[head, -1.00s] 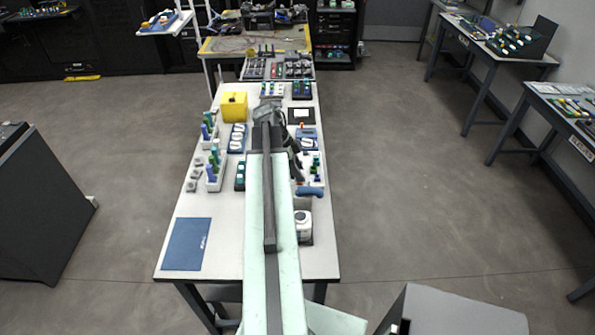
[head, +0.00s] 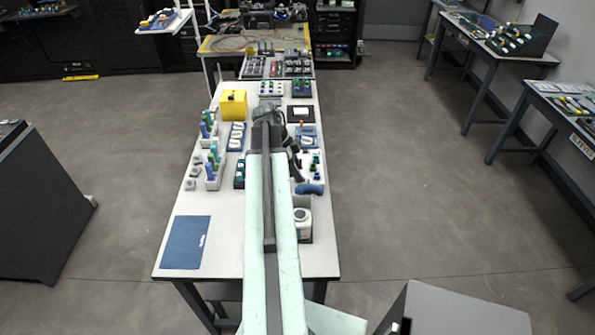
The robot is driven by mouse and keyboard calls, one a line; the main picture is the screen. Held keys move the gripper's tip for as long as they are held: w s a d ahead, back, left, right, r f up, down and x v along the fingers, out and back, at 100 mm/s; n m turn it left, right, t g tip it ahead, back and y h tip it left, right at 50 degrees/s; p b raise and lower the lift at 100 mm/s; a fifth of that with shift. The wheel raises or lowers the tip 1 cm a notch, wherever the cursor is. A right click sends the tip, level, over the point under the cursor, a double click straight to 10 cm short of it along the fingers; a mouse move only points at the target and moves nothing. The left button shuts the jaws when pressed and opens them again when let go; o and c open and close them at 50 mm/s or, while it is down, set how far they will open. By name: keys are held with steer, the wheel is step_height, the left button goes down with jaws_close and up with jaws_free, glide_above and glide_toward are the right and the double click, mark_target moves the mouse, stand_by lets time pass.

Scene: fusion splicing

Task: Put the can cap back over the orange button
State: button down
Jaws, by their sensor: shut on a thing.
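My arm reaches up the middle of the bench, and its dark far end (head: 267,114) is above the far half. The gripper's fingers are hidden behind the arm, so I cannot see the jaws or what they hold. A small orange spot (head: 302,124), perhaps the orange button, shows just right of the arm's end, below a dark device with a white panel (head: 301,113). No can cap can be made out. A white round container (head: 303,224) stands right of the arm on the near half; I cannot tell whether it is the can.
The white bench (head: 228,235) carries a yellow box (head: 233,105), racks of blue and green bottles (head: 212,165), and a blue mat (head: 186,242) at the near left. A curved blue item (head: 309,189) lies right of the arm. The bench is bare around the mat.

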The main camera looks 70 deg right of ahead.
steer(key=shift+f+b, duration=0.75)
stand_by(0.8)
steer(key=c, duration=0.9)
jaws_free()
step_height(320, 180, up, 6)
steer(key=p, duration=0.6)
steer(key=shift+r, duration=0.15)
